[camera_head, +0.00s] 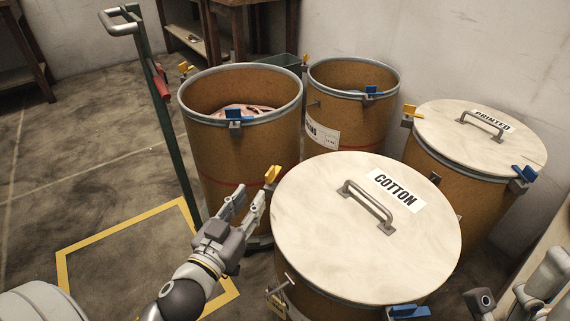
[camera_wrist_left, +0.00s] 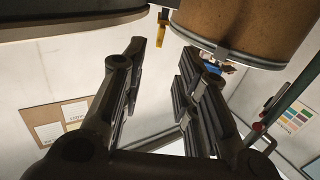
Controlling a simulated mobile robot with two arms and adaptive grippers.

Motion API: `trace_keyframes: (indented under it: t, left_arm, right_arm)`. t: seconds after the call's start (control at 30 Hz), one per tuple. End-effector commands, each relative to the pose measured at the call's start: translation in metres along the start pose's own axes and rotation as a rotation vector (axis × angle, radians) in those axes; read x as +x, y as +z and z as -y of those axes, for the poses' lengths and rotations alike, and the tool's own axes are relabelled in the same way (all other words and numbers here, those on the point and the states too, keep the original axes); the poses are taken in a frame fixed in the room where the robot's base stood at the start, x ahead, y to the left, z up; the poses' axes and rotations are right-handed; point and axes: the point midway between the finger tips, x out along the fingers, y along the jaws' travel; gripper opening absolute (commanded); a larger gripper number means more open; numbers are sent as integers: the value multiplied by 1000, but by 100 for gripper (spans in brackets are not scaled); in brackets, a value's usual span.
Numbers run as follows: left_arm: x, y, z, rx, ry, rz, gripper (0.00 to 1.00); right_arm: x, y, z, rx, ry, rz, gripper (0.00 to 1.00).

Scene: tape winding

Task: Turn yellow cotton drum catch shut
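The cotton drum (camera_head: 330,302) stands at the front with its pale lid (camera_head: 330,240) on, marked COTTON. Its yellow catch (camera_head: 271,175) sticks up at the lid's left far rim. The yellow catch also shows in the left wrist view (camera_wrist_left: 162,27), beyond the fingers and roughly in line with the gap between them. My left gripper (camera_head: 249,194) is open, its fingertips just left of and below the catch. Whether they touch it I cannot tell. My right gripper (camera_head: 518,300) is partly in view at the lower right; its finger state is unclear.
A blue catch (camera_head: 408,311) sits on the cotton drum's front rim. An open drum (camera_head: 235,150) stands behind my left gripper, another open drum (camera_head: 350,105) farther back. The lidded PRINTED drum (camera_head: 450,180) is close on the right. A green trolley post (camera_head: 170,130) rises at left.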

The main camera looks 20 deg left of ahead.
Motion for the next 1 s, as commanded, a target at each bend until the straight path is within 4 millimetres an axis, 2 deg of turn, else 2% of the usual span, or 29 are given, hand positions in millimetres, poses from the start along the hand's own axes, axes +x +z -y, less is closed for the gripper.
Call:
trace_keyframes:
  t: [0.27, 0.8, 1.0]
  left_arm:
    - [13, 0, -1, 2, 2, -3, 29]
    - [84, 0, 0, 3, 1, -3, 29]
    - [102, 0, 0, 2, 1, -1, 29]
  right_arm:
    - [-1, 0, 0, 0, 0, 0, 40]
    - [-9, 2, 0, 0, 0, 1, 40]
    - [-12, 3, 0, 0, 0, 1, 40]
